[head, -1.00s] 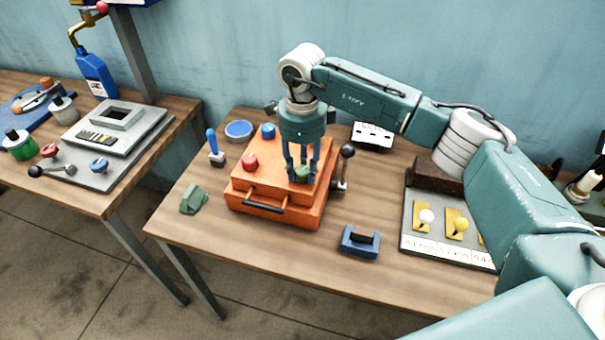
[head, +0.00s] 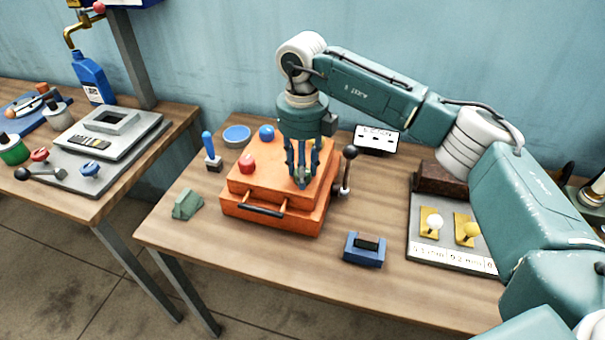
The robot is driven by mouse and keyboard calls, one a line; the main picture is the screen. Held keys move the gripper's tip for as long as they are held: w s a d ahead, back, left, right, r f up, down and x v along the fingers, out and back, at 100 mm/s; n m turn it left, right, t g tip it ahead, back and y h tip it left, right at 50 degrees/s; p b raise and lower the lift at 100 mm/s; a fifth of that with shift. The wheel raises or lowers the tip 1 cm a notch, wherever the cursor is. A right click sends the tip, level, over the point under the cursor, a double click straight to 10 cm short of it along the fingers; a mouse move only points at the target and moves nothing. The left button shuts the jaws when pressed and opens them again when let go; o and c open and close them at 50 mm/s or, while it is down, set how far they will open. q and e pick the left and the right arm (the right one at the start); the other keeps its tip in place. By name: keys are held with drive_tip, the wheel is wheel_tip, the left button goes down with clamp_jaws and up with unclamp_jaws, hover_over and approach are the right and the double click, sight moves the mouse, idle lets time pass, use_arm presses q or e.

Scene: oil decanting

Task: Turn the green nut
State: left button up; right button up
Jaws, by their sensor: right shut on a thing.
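The orange box (head: 240,207) stands on the wooden table and has coloured nuts on its top. The red nut (head: 247,164) is at its left, the blue nut (head: 267,132) at its back, and a yellow nut (head: 316,144) partly shows behind my gripper. My right gripper (head: 302,180) points straight down at the front right of the box top. Its fingers are shut on the green nut, which they almost wholly hide. My left gripper is not in view.
A black-knobbed lever (head: 346,170) stands close at the box's right side. A blue device (head: 364,250), a green block (head: 187,204), a blue-handled switch (head: 211,150) and a switch panel (head: 450,255) surround it. The table's front left is clear.

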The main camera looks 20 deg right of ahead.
drive_tip(key=m+b, duration=0.1)
drive_tip(key=m, duration=0.3)
drive_tip(key=shift+w+r+m+b, duration=0.1)
drive_tip(key=shift+w+m+b, duration=0.05)
drive_tip(key=shift+m+b, duration=0.55)
drive_tip(key=shift+m, duration=1.3)
drive_tip(key=o, duration=1.1)
drive_tip(key=shift+o, duration=0.2)
wheel_tip(320, 180, up, 12)
